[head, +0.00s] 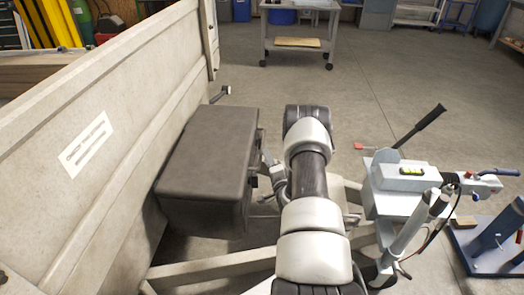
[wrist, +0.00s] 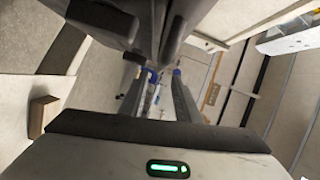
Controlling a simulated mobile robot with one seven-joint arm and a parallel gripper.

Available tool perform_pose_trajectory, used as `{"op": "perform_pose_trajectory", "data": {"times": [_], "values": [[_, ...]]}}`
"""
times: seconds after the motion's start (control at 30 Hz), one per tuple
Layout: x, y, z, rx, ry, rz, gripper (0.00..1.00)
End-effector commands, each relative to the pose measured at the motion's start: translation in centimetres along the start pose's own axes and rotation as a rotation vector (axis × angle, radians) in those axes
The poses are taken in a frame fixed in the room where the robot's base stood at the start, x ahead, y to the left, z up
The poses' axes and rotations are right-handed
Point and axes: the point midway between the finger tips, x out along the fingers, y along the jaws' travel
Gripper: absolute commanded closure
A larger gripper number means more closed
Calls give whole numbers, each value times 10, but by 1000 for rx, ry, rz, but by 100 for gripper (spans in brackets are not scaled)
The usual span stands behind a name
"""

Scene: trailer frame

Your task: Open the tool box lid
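The tool box (head: 208,150) is a dark grey box beside the pale trailer wall in the head view. Its lid lies flat and looks closed. Dark latch-like parts show on its right side. My arm stands just right of the box and hides part of the space there. In the wrist view my gripper (wrist: 160,80) has its two dark fingers apart, with nothing seen between them. A large dark shape close above the fingers looks like the tool box (wrist: 105,18). I cannot tell whether the fingers touch it.
The trailer wall (head: 85,140) runs along the left. Pale frame beams (head: 215,270) cross below the box. A jack-like coupling (head: 405,180) with a lever stands at the right. A wheeled table (head: 300,30) is at the back, with open floor before it.

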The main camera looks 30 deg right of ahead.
Motion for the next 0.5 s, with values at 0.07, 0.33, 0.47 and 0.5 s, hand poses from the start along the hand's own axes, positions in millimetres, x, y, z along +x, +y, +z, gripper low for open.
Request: {"op": "perform_pose_trajectory", "data": {"times": [0.07, 0.33, 0.47, 0.5], "values": [[19, 2, 1, -2, -1, -4, 71], [66, 2, 1, -1, 0, -1, 71], [77, 1, 1, 0, -1, -1, 71], [79, 1, 1, 0, -1, 0, 71]]}}
